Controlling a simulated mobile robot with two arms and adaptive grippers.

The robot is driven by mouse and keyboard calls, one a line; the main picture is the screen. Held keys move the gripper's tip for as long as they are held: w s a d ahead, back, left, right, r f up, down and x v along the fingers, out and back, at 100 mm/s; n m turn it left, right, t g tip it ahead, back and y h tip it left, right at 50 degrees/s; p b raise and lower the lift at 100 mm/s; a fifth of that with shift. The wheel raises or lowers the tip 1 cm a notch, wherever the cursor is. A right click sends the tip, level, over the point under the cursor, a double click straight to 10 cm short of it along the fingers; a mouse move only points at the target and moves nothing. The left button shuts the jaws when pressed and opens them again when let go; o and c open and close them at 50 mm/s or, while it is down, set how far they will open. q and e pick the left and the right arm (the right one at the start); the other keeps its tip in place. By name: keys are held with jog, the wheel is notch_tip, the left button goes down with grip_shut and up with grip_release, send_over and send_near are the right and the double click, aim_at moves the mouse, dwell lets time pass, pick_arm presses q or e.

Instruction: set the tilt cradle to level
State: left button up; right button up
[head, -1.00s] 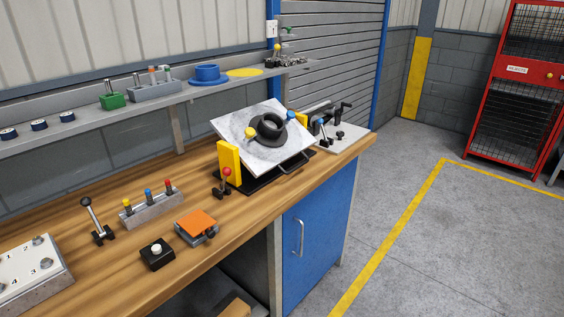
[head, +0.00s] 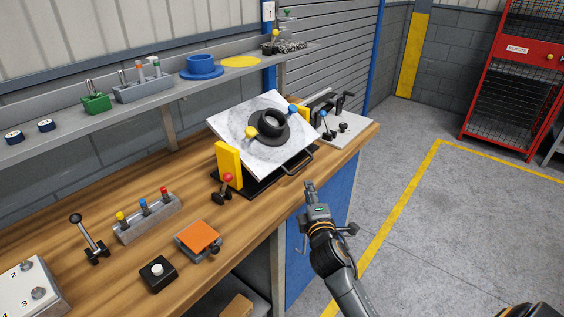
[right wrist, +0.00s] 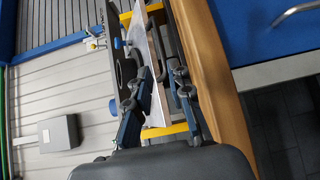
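The tilt cradle (head: 228,165) stands on the bench with yellow end posts and a black base. Its pale marbled plate (head: 235,126) is tilted, sloping down toward the bench front, and carries a black ring-shaped part (head: 270,125). A red-knobbed lever (head: 227,178) stands by the near yellow post. My right gripper (head: 309,186) is in front of the bench edge, below and right of the cradle, apart from it. In the right wrist view its fingers (right wrist: 160,76) are spread and empty, with the plate (right wrist: 153,100) showing beyond them. My left gripper is out of view.
On the bench are an orange-topped block (head: 199,236), a black button box (head: 158,273), a block with coloured pegs (head: 146,221) and a black lever (head: 90,240). A clamp plate (head: 345,130) stands beyond the cradle. The shelf (head: 165,103) runs behind. The floor at right is clear.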

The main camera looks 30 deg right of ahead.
aim_at(302, 166)
jog(key=x, duration=1.3)
jog(key=shift+w+d, duration=0.1)
jog(key=shift+w, duration=0.15)
jog(key=shift+c, duration=0.2)
grip_shut()
